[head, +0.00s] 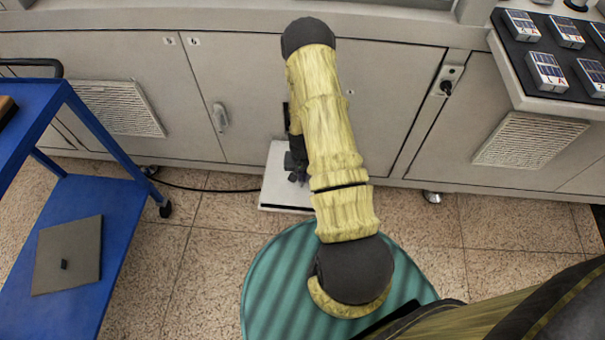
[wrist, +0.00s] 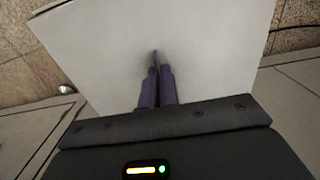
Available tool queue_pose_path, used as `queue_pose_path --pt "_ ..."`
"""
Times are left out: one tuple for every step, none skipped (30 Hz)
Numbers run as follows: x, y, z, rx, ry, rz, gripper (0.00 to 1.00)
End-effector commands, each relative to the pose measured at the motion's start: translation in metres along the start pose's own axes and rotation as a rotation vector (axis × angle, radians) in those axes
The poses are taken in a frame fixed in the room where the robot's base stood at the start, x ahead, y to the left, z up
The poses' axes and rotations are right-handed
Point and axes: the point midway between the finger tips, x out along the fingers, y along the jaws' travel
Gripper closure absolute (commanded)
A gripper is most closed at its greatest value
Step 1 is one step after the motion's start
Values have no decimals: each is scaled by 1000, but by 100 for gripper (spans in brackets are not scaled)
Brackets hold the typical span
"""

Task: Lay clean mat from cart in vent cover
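A flat pale mat (head: 278,190) is low in front of the cabinets in the head view, partly hidden by my arm. It fills much of the wrist view (wrist: 215,50). My gripper (wrist: 155,72) has its two fingers close together on the small dark tab at the mat's middle; in the head view it shows only as a dark shape (head: 296,165). One louvred vent cover (head: 115,108) is on the left cabinet front, another (head: 530,140) on the right. A darker grey mat (head: 52,250) with a small black tab lies on the blue cart's lower shelf (head: 115,200).
The blue cart (head: 80,105) stands at the left, with a brown item (head: 6,108) partly in view on its upper shelf. A counter (head: 510,75) with several small boxes juts out at the upper right. A dark cable (head: 205,190) runs along the tiled floor.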

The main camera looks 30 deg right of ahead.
Motion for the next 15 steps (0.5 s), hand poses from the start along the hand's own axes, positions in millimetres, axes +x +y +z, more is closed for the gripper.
queue_pose_path --pt "6 0 0 0 0 0 100" --pt "8 0 0 0 0 0 100" --pt "10 0 0 0 0 0 100" --pt "12 0 0 0 0 0 100" --pt "13 0 0 0 0 0 100" --pt "15 0 0 0 0 0 100" --pt "16 0 0 0 0 0 100" --pt "17 0 0 0 0 0 100" --pt "18 0 0 0 0 0 100" --pt "18 0 0 0 0 0 100" --pt "19 0 0 0 0 0 100" --pt "19 0 0 0 0 0 100" --pt "19 0 0 0 0 0 100" --pt "19 0 0 0 0 0 100" --pt "19 0 0 0 0 0 100"
